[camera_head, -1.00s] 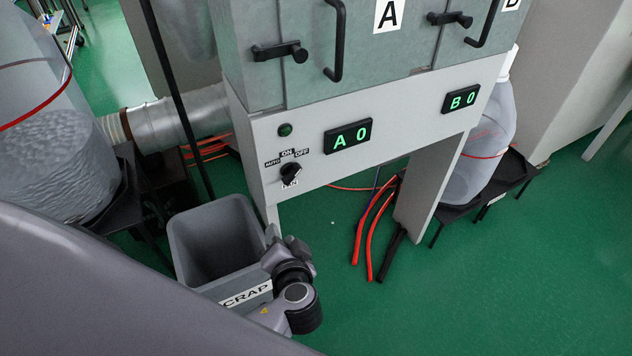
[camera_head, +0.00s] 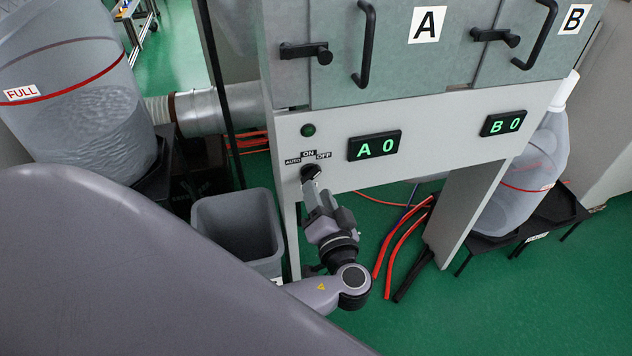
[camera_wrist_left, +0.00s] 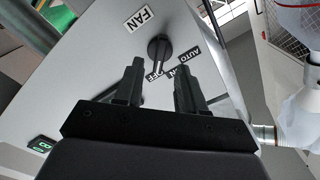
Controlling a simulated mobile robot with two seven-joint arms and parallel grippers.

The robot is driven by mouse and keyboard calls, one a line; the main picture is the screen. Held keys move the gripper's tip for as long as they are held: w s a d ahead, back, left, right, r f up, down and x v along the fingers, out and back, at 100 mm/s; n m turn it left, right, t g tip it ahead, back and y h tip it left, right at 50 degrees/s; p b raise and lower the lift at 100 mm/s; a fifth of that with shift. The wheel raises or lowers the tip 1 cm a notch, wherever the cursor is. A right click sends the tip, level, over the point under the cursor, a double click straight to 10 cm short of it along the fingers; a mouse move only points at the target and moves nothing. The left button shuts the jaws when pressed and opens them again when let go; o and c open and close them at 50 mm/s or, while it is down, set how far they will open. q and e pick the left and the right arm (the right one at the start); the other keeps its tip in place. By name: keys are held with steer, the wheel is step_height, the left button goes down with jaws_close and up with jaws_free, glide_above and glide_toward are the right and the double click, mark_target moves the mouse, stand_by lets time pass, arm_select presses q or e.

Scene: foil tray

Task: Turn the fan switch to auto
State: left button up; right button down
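The fan switch is a black rotary knob (camera_head: 311,172) on the pale front panel (camera_head: 440,142) of the cabinet, under a dark green round light. AUTO, ON and OFF labels lie around it. In the left wrist view the knob (camera_wrist_left: 158,48) shows whole, beside the FAN label (camera_wrist_left: 139,19), and its bar points toward OFF (camera_wrist_left: 155,75). My left gripper (camera_head: 313,186) is at the knob from below, covering part of it in the head view. In the left wrist view the gripper (camera_wrist_left: 159,66) is open, with its fingers on either side of the knob's line. Contact cannot be told. My right gripper is not in view.
A grey scrap bin (camera_head: 240,225) stands left of my left arm. Door handles (camera_head: 365,45) and latches stick out above the panel. Displays A 0 (camera_head: 374,146) and B 0 (camera_head: 503,123) are to the right.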

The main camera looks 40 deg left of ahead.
mark_target(310, 174)
arm_select(q)
steer(key=x, duration=0.3)
steer(key=shift+w+a, duration=0.25)
steer(key=shift+w, duration=0.05)
jaws_close()
